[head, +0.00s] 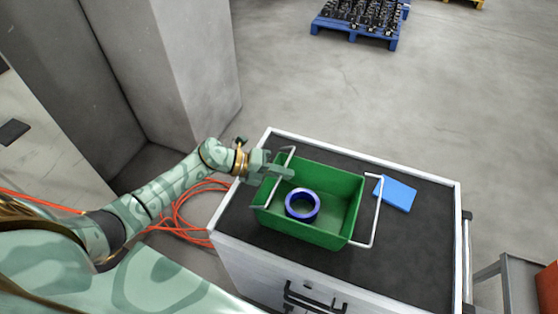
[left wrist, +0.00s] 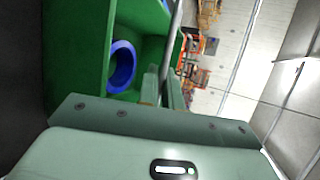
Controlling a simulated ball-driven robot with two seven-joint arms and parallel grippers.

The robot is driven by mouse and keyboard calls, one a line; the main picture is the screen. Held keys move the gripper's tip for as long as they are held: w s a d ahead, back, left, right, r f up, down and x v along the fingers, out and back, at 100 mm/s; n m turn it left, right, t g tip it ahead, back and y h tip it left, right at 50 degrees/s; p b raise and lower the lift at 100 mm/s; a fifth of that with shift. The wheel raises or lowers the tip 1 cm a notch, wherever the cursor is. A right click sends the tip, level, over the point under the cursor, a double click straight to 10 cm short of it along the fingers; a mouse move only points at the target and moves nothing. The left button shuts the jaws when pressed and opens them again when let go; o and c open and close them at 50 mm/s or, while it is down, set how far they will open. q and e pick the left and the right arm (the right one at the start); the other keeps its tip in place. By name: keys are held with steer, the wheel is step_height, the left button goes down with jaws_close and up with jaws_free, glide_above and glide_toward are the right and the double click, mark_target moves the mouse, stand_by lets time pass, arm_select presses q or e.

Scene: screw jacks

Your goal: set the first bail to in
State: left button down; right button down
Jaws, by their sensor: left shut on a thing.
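A green crate (head: 338,182) stands on the cart top, with a thin white wire bail at each end. My left gripper (head: 282,171) is at the crate's left end, shut on the left bail (head: 264,193). In the left wrist view the bail (left wrist: 174,42) runs down between the fingers (left wrist: 162,90), beside the green crate wall (left wrist: 72,60). The fingers partly hide the bail. The right bail (head: 376,215) leans outward past the crate's right end. I cannot tell which bail is the first. My right gripper is not in view.
A blue ring (head: 290,206) lies inside the crate. A flat blue block (head: 396,193) lies right of the crate on the cart's dark top (head: 420,250). An orange cable (head: 180,215) lies on the floor at left. A grey pillar (head: 195,70) stands behind my left arm.

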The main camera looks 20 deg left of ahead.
arm_select(q)
steer(key=shift+d+f+m+g+y+p, duration=0.15)
steer(key=shift+f+m+y+p, duration=0.2)
steer(key=shift+y+p, duration=1.05)
steer(key=shift+d+f+m+g+y+p, duration=0.15)
steer(key=shift+f+y+p, duration=0.35)
steer(key=shift+p, duration=1.75)
steer(key=shift+d+f+m+g+y+p, duration=0.1)
steer(key=shift+f+m+g+y+p, duration=0.2)
steer(key=shift+y+p, duration=1.15)
steer(key=shift+f+h+p, duration=0.1)
steer(key=shift+h+p, duration=0.3)
steer(key=shift+h, duration=0.05)
steer(key=c, duration=1.6)
jaws_free()
steer(key=p+v, duration=0.3)
steer(key=v, duration=1.3)
steer(key=shift+s+a+p, duration=0.1)
steer(key=shift+a+p, duration=0.05)
steer(key=shift+p, duration=0.15)
